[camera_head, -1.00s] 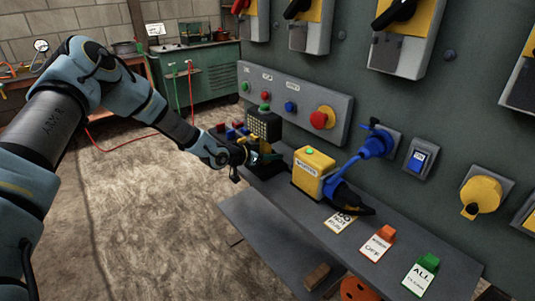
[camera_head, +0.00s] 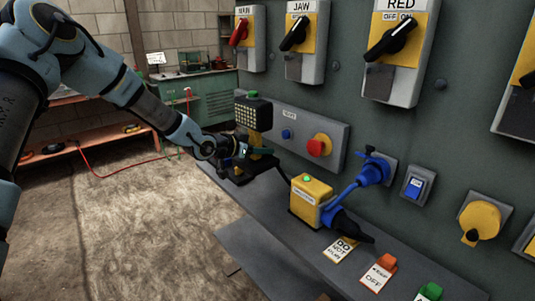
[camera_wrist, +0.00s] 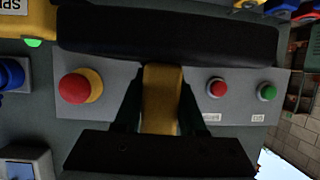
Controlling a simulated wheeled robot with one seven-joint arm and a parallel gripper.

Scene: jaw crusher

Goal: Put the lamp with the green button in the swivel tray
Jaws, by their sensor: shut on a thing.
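The lamp (camera_head: 253,115) has a yellow body, a black gridded light panel and a green button (camera_head: 252,94) on top. It stands upright in front of the grey control panel, at the far end of the shelf. My gripper (camera_head: 239,150) is shut on its yellow stem (camera_wrist: 161,98), which shows between the fingers in the wrist view, with black bars above and below. A dark flat piece (camera_head: 252,169) lies below the lamp; I cannot tell whether it is the lamp's foot or the swivel tray. I cannot surely pick out the swivel tray elsewhere.
A yellow box (camera_head: 312,201) with a green button stands on the grey shelf (camera_head: 395,262), near a blue plug (camera_head: 371,172) in the wall. Label cards lie along the shelf. A red mushroom button (camera_head: 316,147) and switches stick out from the wall. Open floor lies left.

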